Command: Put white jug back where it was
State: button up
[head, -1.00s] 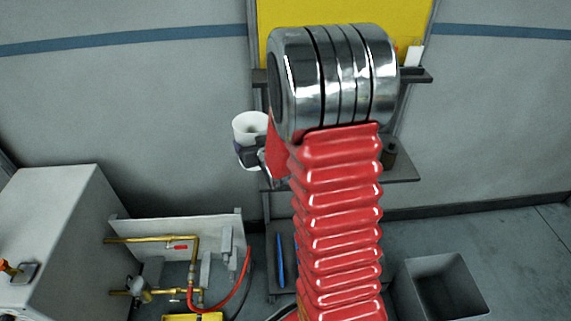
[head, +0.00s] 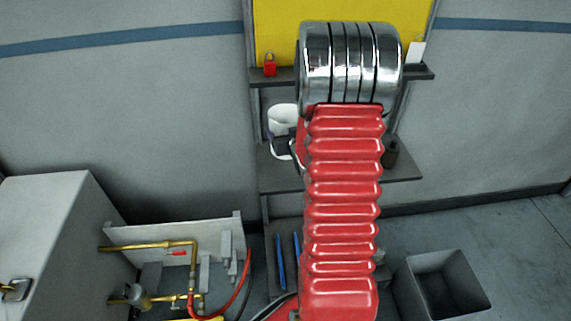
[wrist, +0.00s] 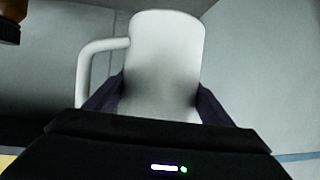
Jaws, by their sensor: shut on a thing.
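The white jug (wrist: 165,60) is upright between the two fingers of my gripper (wrist: 160,100) in the wrist view, with its handle on the left. My gripper is shut on the jug's body. In the head view the jug (head: 283,117) shows just left of my red arm, in front of or over the left part of the middle shelf (head: 285,175). My gripper (head: 284,145) is partly hidden by the arm there. I cannot tell whether the jug's base touches the shelf.
A red padlock (head: 270,66) and a white item (head: 416,52) are on the upper shelf (head: 425,73). A dark object (head: 391,151) stands on the middle shelf's right. A grey bin (head: 445,285) is on the floor at right. Brass pipework (head: 150,246) and a pale cabinet (head: 45,230) are left.

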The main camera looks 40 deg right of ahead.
jog(key=shift+f, duration=2.65)
jog(key=shift+f, duration=2.1)
jog(key=o, duration=1.6)
jog(key=shift+f, duration=0.1)
jog(key=shift+s+r, duration=0.2)
jog(key=v, duration=1.1)
jog(key=shift+s+a, duration=0.2)
jog(key=shift+s, duration=0.05)
